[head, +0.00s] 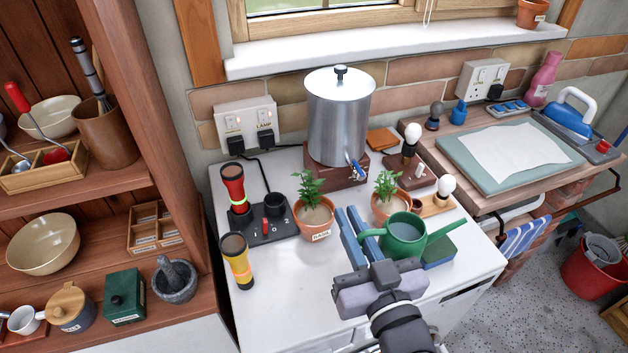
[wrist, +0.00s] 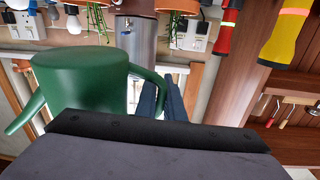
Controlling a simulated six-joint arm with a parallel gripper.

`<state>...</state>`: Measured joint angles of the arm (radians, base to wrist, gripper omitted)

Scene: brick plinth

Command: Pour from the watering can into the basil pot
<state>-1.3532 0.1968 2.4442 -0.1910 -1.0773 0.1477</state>
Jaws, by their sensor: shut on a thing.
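The green watering can (head: 411,247) looks upright, with water visible inside. Its spout points right, away from the basil pot. My gripper (head: 351,232) has its blue fingers shut on the can's handle, on the left side. In the wrist view, which is upside down, the can (wrist: 80,80) shows its bare base, so it is held off the worktop. The handle (wrist: 152,85) meets the fingers (wrist: 165,98) there. The terracotta pot labelled basil (head: 316,222) stands on the white worktop, left of and behind my gripper, with a leafy plant in it.
A second plant pot (head: 388,208) stands just behind the can. A blue-green block (head: 438,251) lies below the spout. A yellow torch (head: 237,260) and a red torch (head: 235,188) stand left. A steel urn (head: 338,120) stands behind on bricks. The white worktop's front (head: 300,290) is clear.

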